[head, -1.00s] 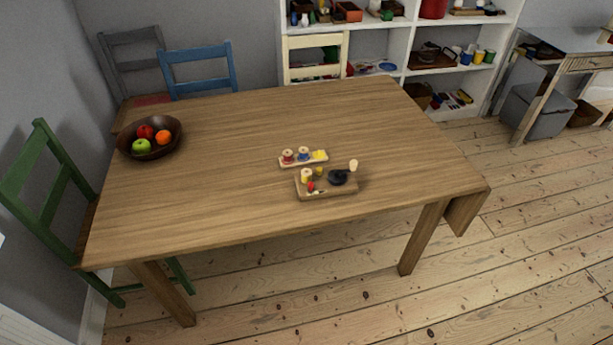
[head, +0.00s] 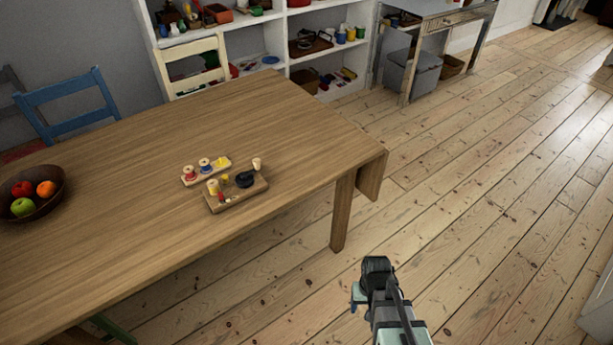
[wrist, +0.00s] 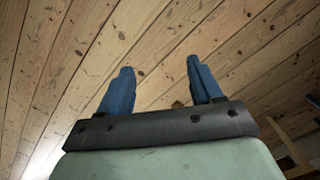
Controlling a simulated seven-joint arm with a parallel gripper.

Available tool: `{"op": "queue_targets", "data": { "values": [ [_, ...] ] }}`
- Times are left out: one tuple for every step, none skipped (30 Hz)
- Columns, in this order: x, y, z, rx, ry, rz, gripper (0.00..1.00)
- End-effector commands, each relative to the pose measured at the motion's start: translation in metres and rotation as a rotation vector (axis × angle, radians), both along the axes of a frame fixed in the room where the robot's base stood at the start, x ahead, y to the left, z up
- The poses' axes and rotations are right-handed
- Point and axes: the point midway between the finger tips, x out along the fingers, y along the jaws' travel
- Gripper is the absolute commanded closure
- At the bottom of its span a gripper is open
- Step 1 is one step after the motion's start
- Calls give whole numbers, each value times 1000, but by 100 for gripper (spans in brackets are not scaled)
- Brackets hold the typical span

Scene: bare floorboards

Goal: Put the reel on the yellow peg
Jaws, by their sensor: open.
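A pale strip of pegs (head: 206,172) lies on the wooden table. It carries a red reel (head: 190,172), a blue reel (head: 205,164) and a yellow piece (head: 222,162) at its right end, which looks like the yellow peg but is too small to be sure. A cream and yellow reel (head: 213,187) stands on a wooden board (head: 240,195) just in front of the strip. My gripper (wrist: 160,84) is open and empty in the wrist view, its two blue fingers apart over floorboards. In the head view my arm is right of the table, well away from the reel.
The board also holds a small black pan (head: 244,180), a red item (head: 222,198) and a pale upright piece (head: 257,164). A fruit bowl (head: 30,194) stands at the table's left. Chairs and a shelf unit (head: 273,45) stand behind. Floor on the right is clear.

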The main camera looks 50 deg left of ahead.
Motion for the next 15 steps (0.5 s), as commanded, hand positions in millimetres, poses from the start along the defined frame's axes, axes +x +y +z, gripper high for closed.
{"op": "queue_targets", "data": {
  "values": [
    [-4,26,11,22,-16,36,35],
    [-7,38,17,34,-23,54,35],
    [-12,55,26,49,-32,78,35],
    [-17,68,32,62,-41,97,35],
    [-21,80,39,74,-48,115,35],
    [-27,97,49,91,-56,139,35],
    [-33,110,56,104,-63,158,35],
    [-38,122,64,117,-69,176,35],
    [-46,139,74,134,-77,199,35],
    [-53,152,83,149,-83,218,35],
    [-59,164,91,161,-89,235,35],
    [-69,181,103,181,-97,258,35],
    [-76,192,111,194,-101,276,35],
    [-83,204,121,208,-107,293,35],
    [-94,219,133,226,-113,315,35]
  ]
}}
